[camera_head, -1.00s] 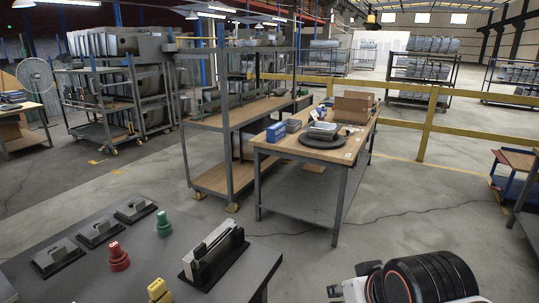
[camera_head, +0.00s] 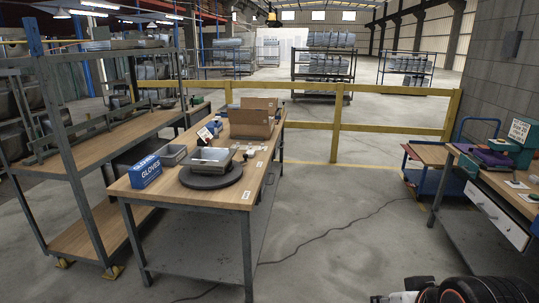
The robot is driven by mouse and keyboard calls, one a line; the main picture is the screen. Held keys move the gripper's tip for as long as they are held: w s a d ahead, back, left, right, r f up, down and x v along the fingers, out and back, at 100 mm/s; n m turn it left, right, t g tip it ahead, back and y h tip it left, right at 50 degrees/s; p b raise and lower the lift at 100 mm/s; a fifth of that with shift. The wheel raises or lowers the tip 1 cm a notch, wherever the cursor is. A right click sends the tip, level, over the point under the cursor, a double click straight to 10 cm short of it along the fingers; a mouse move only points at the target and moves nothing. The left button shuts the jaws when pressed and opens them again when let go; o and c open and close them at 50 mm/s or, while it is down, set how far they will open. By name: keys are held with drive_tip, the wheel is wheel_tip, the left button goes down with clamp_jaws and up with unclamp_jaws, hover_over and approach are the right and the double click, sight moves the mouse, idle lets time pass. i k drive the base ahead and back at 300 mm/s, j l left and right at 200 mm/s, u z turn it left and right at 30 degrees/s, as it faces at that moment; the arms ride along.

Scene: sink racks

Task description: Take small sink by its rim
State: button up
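A small sink (camera_head: 211,158), a shallow grey metal basin, sits on a round dark turntable (camera_head: 213,181) on the wood-topped workbench (camera_head: 170,196). Its rim faces up and looks unobstructed. Another grey tray-like basin (camera_head: 171,155) lies just left of it; I cannot tell whether it is also a sink. Part of my arm shows at the bottom right corner, far from the sink. My gripper's fingers are not visible.
A blue gloves box (camera_head: 145,172) and a cardboard box (camera_head: 251,122) share the bench. A shelf rack (camera_head: 70,151) stands close on its left. A cable (camera_head: 325,236) crosses the floor. Open floor lies right of the bench, before a yellow railing (camera_head: 335,125).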

sight(210, 163)
drive_tip(key=i+j+u, duration=0.1)
drive_tip(key=i+u, duration=0.65)
drive_tip(key=i+l+u, duration=0.35)
drive_tip(key=i+j+u, duration=0.15)
drive_tip(key=i, duration=0.35)
drive_tip(key=i+j+u, duration=0.15)
drive_tip(key=i, duration=0.35)
drive_tip(key=i+j+z, duration=0.15)
drive_tip(key=i+z, duration=0.35)
drive_tip(key=i+j+z, duration=0.45)
drive_tip(key=l, duration=0.1)
